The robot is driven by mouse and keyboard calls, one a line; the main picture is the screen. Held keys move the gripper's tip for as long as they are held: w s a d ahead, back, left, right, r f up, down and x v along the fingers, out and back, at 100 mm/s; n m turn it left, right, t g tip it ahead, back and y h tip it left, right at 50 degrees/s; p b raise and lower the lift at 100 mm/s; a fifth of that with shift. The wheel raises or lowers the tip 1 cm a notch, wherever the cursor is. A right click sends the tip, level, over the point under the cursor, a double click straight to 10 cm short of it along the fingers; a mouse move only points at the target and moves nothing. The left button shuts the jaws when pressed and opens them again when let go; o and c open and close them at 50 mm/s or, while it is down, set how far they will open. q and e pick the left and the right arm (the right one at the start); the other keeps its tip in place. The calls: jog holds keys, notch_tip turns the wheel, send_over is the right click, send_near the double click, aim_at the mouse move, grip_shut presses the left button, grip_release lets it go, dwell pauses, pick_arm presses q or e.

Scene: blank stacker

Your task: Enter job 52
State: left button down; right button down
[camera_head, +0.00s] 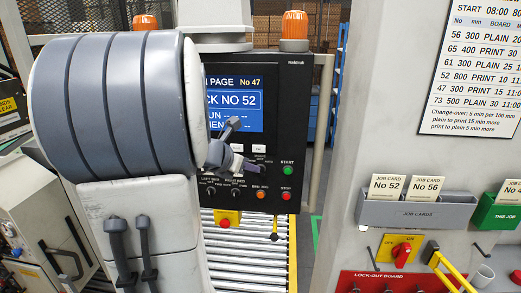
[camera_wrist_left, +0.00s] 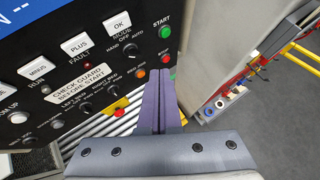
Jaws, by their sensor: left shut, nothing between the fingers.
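The black control panel (camera_head: 295,115) stands upright behind my left arm, its left part hidden. Its blue screen (camera_head: 240,90) partly reads "PAGE No 47" and "CK NO 52", with dashes below. My left gripper (camera_head: 254,166) is shut and empty in front of the lower panel. In the left wrist view, its two fingers (camera_wrist_left: 159,82) meet, with the MINUS (camera_wrist_left: 38,68), PLUS (camera_wrist_left: 77,46) and OK (camera_wrist_left: 117,25) buttons to their left. The green START button (camera_wrist_left: 164,32) shows past the fingertips. Touching cannot be told. The No 52 card (camera_head: 387,186) stands in the grey holder. My right gripper is out of view.
The No 56 card (camera_head: 425,187) stands beside the 52 card; a green holder (camera_head: 497,215) is at the right edge. A schedule board (camera_head: 480,70) hangs above. A roller conveyor (camera_head: 250,258) lies below the panel. A lock-out board (camera_head: 385,281) is at lower right.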

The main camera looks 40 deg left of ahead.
aim_at(255, 152)
pick_arm(q)
jog(key=shift+w+a+p, duration=0.3)
jog(key=shift+w+a, duration=0.45)
jog(key=shift+w, duration=0.5)
jog(key=shift+w+a+p, duration=0.3)
jog(key=shift+w+a, duration=0.45)
jog(key=shift+w, duration=0.5)
jog(key=shift+w+a+p, duration=0.3)
jog(key=shift+w+a, duration=0.45)
jog(key=shift+w, duration=0.5)
jog(key=shift+w, duration=0.1)
jog(key=shift+w+a, duration=0.25)
jog(key=shift+w, duration=0.05)
jog(key=shift+w+a, duration=0.15)
jog(key=shift+w, duration=0.15)
jog(key=shift+s, duration=0.1)
jog(key=shift+s+d, duration=0.4)
jog(key=shift+s, duration=0.2)
